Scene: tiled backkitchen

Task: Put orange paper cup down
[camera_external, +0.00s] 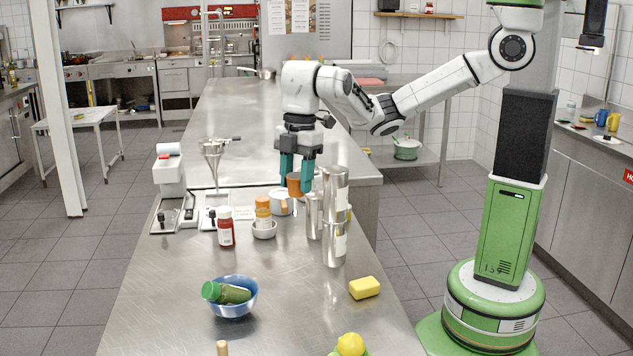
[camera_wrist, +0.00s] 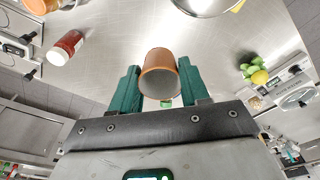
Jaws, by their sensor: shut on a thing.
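The orange paper cup (camera_external: 294,185) is between the two teal fingers of my gripper (camera_external: 296,172), over the steel worktop. In the external view its lower part is close to a white pot (camera_external: 279,202) behind or beside it. I cannot tell the exact gap between cup and worktop. In the wrist view the cup (camera_wrist: 160,82) sits between the fingertips of my gripper (camera_wrist: 158,88), its open round mouth facing the camera. My gripper is shut on the cup.
Steel canisters (camera_external: 335,215) stand close to the right of the cup. A blue bowl (camera_external: 233,300) with a green bottle and a yellow sponge (camera_external: 364,288) are nearer. The worktop's middle is clear.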

